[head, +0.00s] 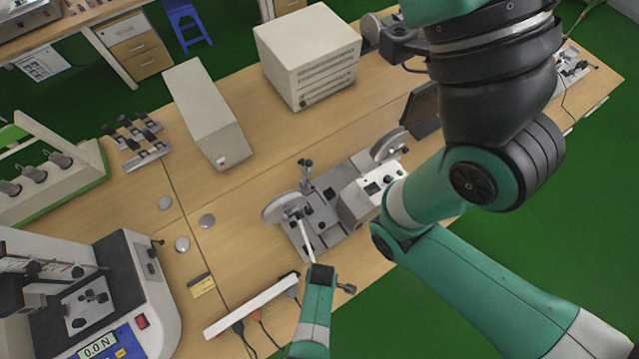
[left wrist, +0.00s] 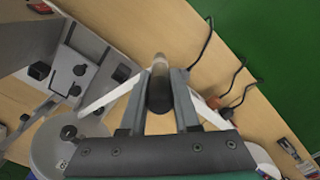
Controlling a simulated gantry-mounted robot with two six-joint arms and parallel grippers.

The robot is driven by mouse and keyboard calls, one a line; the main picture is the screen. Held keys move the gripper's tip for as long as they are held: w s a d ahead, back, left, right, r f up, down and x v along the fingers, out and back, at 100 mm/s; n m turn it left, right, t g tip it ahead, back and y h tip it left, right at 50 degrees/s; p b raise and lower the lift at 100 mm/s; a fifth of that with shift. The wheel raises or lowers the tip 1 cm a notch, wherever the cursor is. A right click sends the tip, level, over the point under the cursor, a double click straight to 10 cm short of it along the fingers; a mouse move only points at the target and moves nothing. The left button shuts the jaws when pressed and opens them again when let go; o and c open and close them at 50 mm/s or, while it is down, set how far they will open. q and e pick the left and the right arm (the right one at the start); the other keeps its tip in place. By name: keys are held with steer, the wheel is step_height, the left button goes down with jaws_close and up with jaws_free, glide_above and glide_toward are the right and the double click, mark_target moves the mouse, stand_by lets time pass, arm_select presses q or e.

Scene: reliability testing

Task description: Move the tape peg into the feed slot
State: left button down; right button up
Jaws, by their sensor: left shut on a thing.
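My left gripper (head: 314,262) is low over the near edge of the bench. In the left wrist view my left gripper (left wrist: 160,92) is shut on a dark peg with a paler, translucent tip, which I take to be the tape peg (left wrist: 160,88). Its tip points away from the gripper. The grey tape machine (head: 323,208), with a pale reel (head: 285,207) at its left, stands beyond the gripper. The machine plate (left wrist: 76,74) and the reel (left wrist: 62,150) show left of the peg, apart from it. I cannot pick out the feed slot. My right gripper is not in view.
A white power strip (head: 250,306) with cables lies left of my left gripper. A force tester (head: 137,290) stands at the lower left. Two white boxes (head: 206,112) (head: 308,52) stand farther back. Bench around the small grey discs (head: 207,220) is mostly clear.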

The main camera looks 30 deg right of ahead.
arm_select(q)
steer(key=shift+f+b, duration=4.25)
steer(key=shift+f, duration=0.05)
